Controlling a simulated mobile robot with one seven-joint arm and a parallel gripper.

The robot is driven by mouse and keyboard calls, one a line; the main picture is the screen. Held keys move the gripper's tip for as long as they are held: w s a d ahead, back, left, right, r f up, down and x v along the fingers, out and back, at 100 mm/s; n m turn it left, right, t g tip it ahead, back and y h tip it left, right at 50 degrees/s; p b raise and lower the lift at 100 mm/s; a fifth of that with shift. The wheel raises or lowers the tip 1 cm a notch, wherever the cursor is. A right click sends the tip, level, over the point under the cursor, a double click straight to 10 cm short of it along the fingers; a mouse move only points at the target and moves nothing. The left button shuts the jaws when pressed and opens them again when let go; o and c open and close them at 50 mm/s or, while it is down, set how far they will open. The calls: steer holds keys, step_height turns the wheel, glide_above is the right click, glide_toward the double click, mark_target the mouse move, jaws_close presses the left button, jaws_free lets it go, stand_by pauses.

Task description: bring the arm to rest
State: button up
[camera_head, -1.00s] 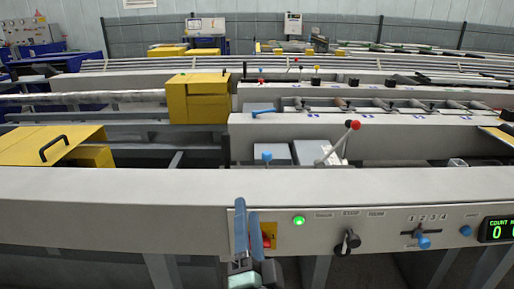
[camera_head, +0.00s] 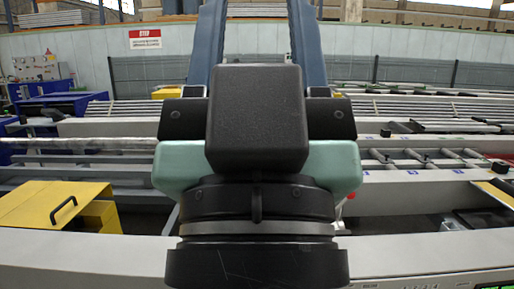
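My gripper (camera_head: 256,25) is large and close in the middle of the view, pointing up. Its two blue-grey fingers stand well apart with only background showing between them, and their tips reach the top edge of the picture. The black and pale green gripper body hides the middle of the machinery behind it. The grey beam (camera_head: 80,252) of the runout table crosses the lower part of the view. The control panel on its front is mostly out of view or hidden. Its switch and green lamp do not show.
A yellow cover (camera_head: 40,207) with a black handle stands behind the beam at the left. Rollers and rails run across behind at the right. A red and white sign (camera_head: 145,39) hangs on the far wall. The space around my raised gripper looks clear.

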step_height(320, 180, up, 18)
steer(key=p, duration=1.5)
steer(key=shift+f, duration=0.15)
